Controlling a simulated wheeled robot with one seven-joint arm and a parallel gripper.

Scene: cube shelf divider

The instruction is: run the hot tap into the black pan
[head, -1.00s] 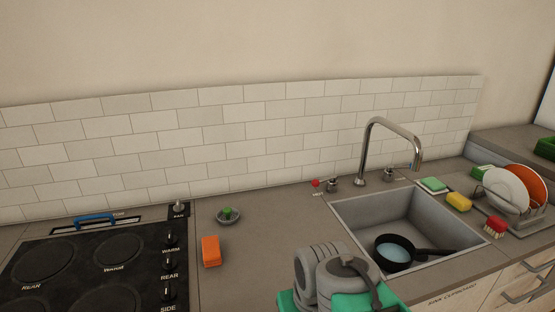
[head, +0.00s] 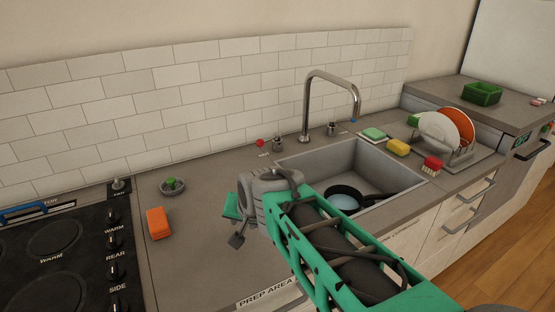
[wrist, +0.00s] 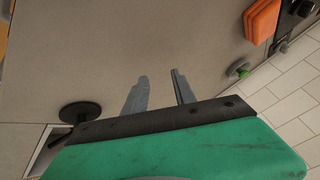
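The hot tap is a small metal valve (head: 277,145) with a red knob (head: 260,143) and a label on the counter, left of the spout (head: 331,90). The black pan (head: 373,198) sits in the sink, with pale blue inside; my arm partly covers the sink. No water stream shows. My gripper (head: 235,220) is over the counter left of the sink, below and left of the hot tap and apart from it. In the wrist view my gripper (wrist: 160,80) has its two grey fingers apart with nothing between them.
An orange sponge (head: 158,223) and a small dish with a green top (head: 172,186) lie left on the counter, beside the hob (head: 50,255). A second valve (head: 332,129) stands right of the spout. Sponges, a brush and a dish rack (head: 462,155) stand right of the sink.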

